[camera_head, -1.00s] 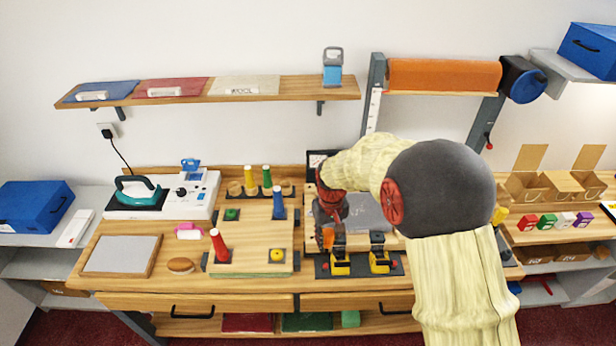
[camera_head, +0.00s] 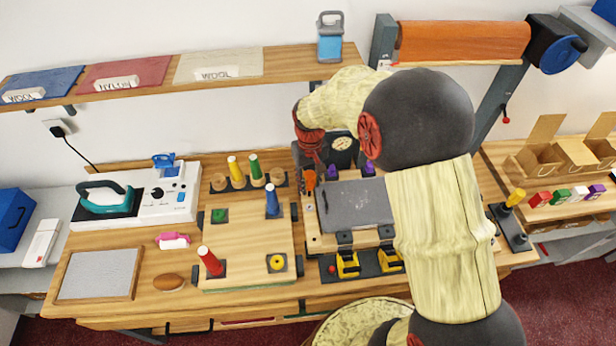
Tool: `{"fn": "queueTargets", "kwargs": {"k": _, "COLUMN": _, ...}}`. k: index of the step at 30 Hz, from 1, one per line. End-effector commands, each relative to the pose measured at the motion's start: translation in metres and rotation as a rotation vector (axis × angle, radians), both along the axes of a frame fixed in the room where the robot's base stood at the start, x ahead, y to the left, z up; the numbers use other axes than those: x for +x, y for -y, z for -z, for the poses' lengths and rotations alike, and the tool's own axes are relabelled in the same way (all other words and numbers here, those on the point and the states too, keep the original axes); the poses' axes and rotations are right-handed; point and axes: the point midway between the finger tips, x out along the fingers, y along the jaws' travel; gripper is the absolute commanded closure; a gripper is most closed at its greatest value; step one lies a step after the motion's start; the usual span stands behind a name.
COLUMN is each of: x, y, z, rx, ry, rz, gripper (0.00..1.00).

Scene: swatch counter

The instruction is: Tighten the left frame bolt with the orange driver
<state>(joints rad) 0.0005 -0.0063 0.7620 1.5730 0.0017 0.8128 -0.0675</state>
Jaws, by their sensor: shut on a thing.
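My gripper (camera_head: 312,161) points down at the left rear of a wooden frame (camera_head: 315,240) with a dark grey plate (camera_head: 355,204). It is shut on the orange driver (camera_head: 310,182), whose orange part shows just below the fingers. The driver is roughly upright over the frame's left side. Its tip is too small to tell whether it touches the left frame bolt, which I cannot make out clearly. Two purple knobs (camera_head: 341,170) show behind the plate. A round dial (camera_head: 343,142) stands behind them, partly covered by my arm.
An iron station (camera_head: 150,197) is farther left. A shelf (camera_head: 290,68) runs above. My arm hides the frame's right side.

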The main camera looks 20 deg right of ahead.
Motion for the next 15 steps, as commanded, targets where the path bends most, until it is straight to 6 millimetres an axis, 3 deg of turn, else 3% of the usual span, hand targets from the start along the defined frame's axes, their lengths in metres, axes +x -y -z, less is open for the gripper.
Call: {"fn": "queueTargets", "kwargs": {"k": 15, "x": 0.0, "y": 0.0, "z": 0.05, "rx": 0.0, "ry": 0.0, "rz": 0.0, "gripper": 0.96}}
